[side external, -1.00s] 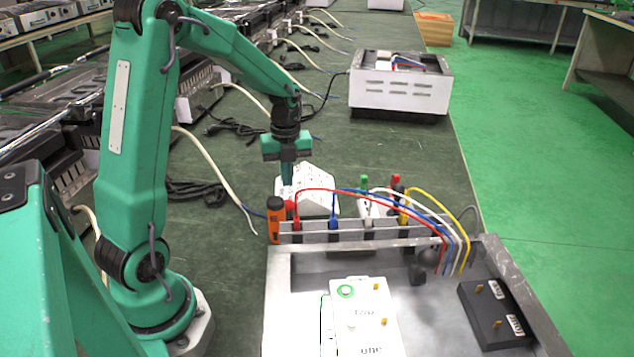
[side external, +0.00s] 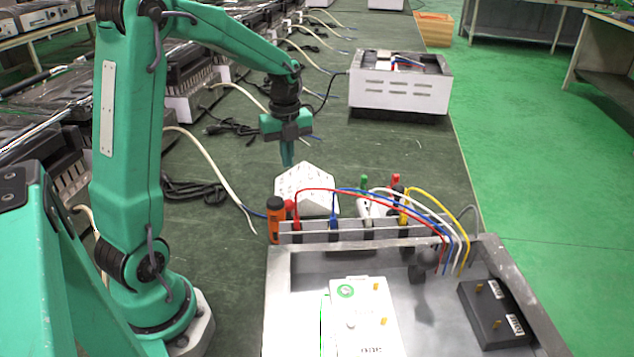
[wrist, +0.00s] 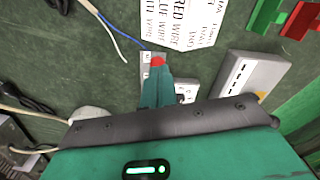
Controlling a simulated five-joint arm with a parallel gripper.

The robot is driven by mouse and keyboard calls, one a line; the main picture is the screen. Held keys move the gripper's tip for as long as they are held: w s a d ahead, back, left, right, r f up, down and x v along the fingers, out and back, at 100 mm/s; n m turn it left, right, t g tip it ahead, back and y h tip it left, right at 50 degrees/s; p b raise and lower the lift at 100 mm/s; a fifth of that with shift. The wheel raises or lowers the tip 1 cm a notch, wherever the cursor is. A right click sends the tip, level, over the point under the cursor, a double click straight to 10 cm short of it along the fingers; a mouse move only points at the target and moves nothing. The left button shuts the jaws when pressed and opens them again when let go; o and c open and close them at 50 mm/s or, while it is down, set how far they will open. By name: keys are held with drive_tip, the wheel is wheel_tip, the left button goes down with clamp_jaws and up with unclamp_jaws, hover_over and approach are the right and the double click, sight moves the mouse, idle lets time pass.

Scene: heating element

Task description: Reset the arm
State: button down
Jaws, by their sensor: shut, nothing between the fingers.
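My green arm ends in my gripper (side external: 287,155), which is shut and empty. It hangs in the air above the dark green table, to the left of and behind a white hexagonal label plate (side external: 308,188). In the wrist view, the shut fingers of my gripper (wrist: 156,75) show as a green tip against the table. The printed plate (wrist: 185,28) shows there at the top, beyond the fingertips. A small red thing is seen at the fingertips; I cannot tell what it is.
A metal tray (side external: 283,262) at the front right holds a white box (side external: 362,315) and a black box (side external: 488,312). A rack with red, blue, white and yellow wires and an orange-handled tool (side external: 275,218) stands along its back edge. A white vented case (side external: 398,95) stands farther back.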

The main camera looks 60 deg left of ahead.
drive_tip(key=s+d+r+n+t, duration=0.1)
drive_tip(key=s+d+r+n, duration=0.2)
drive_tip(key=d+n, duration=0.1)
drive_tip(key=s+d+r+n+t, duration=0.1)
drive_tip(key=s+d+r+n, duration=0.2)
drive_tip(key=d+n, duration=0.1)
drive_tip(key=s+d+r+n+t, duration=0.2)
drive_tip(key=s+d+r+n, duration=0.1)
drive_tip(key=d+n, duration=0.2)
drive_tip(key=shift+s+r+n+y, duration=0.2)
drive_tip(key=shift+n+y, duration=0.1)
drive_tip(key=shift+n, duration=0.1)
drive_tip(key=s+d+n+t, duration=0.1)
drive_tip(key=s+d+n, duration=0.2)
drive_tip(key=s+n, duration=0.2)
drive_tip(key=shift+s+d+n+t, duration=0.25)
drive_tip(key=shift+d+n+t, duration=0.15)
drive_tip(key=shift+n, duration=0.5)
